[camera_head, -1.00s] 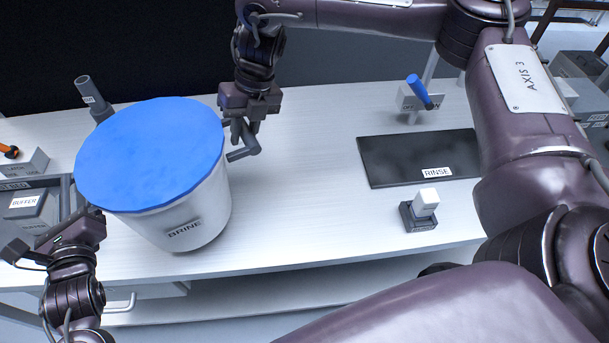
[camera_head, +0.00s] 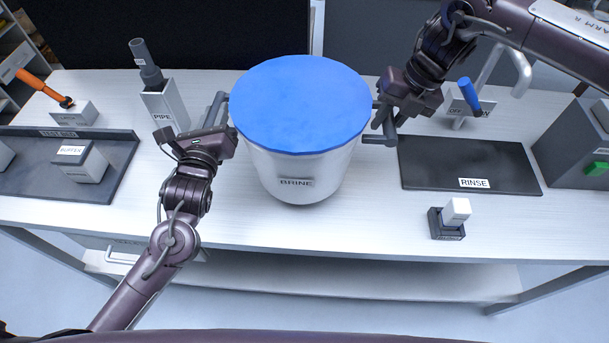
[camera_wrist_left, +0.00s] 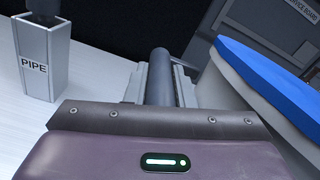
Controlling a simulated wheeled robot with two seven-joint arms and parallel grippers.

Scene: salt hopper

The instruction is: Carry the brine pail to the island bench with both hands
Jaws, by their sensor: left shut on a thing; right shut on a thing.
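The brine pail (camera_head: 300,172) is a white tub labelled BRINE with a blue top (camera_head: 300,104). It is upright over the white bench (camera_head: 370,222); I cannot tell whether its base touches the bench. My left gripper (camera_head: 217,118) is shut on the pail's left bar handle, which also shows between the jaws in the left wrist view (camera_wrist_left: 160,78). My right gripper (camera_head: 385,118) is shut on the pail's right handle (camera_head: 380,139). The pail's side also shows at the right of the left wrist view (camera_wrist_left: 275,115).
A PIPE holder (camera_head: 165,108) stands close to the left of my left gripper. A dark tray with a block (camera_head: 85,165) lies further left. A black RINSE mat (camera_head: 470,163), a small white cube on a dark base (camera_head: 450,218) and a blue-handled lever (camera_head: 469,94) are to the right.

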